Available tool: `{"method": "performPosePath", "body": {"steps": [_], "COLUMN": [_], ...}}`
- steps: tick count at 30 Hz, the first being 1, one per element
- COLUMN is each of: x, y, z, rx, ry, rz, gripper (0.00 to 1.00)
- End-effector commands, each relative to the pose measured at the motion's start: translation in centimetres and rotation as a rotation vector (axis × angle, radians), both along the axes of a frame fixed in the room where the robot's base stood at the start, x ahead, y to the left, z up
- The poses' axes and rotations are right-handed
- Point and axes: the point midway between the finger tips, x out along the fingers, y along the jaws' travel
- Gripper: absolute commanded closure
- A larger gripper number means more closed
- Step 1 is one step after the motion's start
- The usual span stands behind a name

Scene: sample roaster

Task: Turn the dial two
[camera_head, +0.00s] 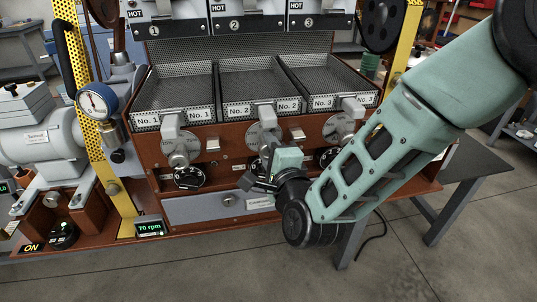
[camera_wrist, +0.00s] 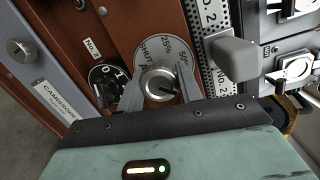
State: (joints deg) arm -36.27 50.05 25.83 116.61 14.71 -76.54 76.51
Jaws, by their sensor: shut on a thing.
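My gripper (camera_wrist: 160,90) is shut on a silver knob (camera_wrist: 156,80), one finger on each side of it. The knob sits on a round grey plate (camera_wrist: 151,51) marked SHUT, 25% and 50%. A dark line on its face points to the lower right in the wrist view. In the head view my gripper (camera_head: 268,172) is before the middle station. The round plate (camera_head: 262,133) shows above it, while the gripper hides the knob and black dial there.
Similar stations stand either side, with black dials at left (camera_head: 189,178) and right (camera_head: 328,157). A grey lever handle (camera_wrist: 232,57) sticks out close to my gripper. Mesh trays (camera_head: 252,85) lie above, and a grey drawer (camera_head: 200,208) is below.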

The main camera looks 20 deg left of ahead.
Motion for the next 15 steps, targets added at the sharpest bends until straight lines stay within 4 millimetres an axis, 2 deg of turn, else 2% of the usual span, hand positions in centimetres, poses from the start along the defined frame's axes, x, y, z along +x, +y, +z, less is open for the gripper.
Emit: {"method": "performPosePath", "body": {"steps": [15], "x": [-0.07], "y": [0.1], "z": [0.03], "rx": [-0.414], "ry": [-0.259], "rz": [0.0], "gripper": [0.87]}}
